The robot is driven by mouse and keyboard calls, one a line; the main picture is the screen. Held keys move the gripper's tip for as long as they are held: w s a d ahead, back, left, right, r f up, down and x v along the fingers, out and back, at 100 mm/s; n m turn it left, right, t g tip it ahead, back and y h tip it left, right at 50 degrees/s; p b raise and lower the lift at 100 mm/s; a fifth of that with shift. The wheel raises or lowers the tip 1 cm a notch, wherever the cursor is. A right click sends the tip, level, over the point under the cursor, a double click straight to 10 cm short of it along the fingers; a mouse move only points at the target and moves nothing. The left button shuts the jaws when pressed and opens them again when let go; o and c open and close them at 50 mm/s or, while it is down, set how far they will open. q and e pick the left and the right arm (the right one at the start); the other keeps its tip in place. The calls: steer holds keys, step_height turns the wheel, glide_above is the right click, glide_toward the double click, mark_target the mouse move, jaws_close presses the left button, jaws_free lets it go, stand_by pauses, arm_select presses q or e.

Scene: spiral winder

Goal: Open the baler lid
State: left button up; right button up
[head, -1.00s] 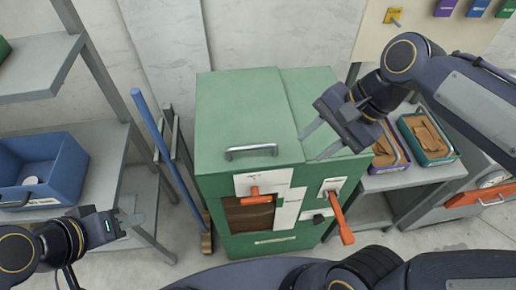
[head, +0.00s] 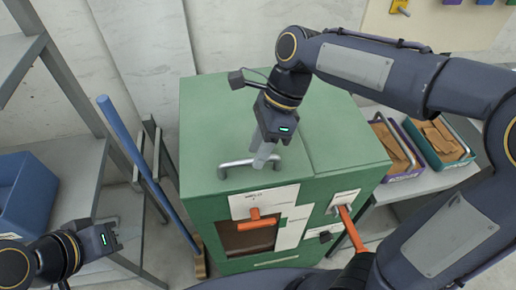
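The green baler (head: 215,215) stands in the middle of the head view. Its green lid (head: 220,120) lies flat and closed on top, with a grey bar handle (head: 232,168) near the front edge. My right gripper (head: 262,160) reaches down from above at the right part of this handle. Its grey fingers are seen edge-on and overlap the bar, so I cannot tell whether they grip it. My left gripper (head: 112,239) is at the lower left, apart from the baler; its finger opening is not clear.
The baler front has an orange handle (head: 256,222) and an orange lever (head: 351,229). A blue-handled broom (head: 140,160) leans left of the baler. A blue bin (head: 22,195) sits on the left shelf. Trays with brown contents (head: 438,140) stand on the right.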

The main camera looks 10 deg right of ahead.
steer(key=shift+s+f, duration=0.1)
steer(key=shift+f, duration=0.1)
steer(key=shift+c, duration=0.2)
jaws_close()
steer(key=shift+r, duration=0.1)
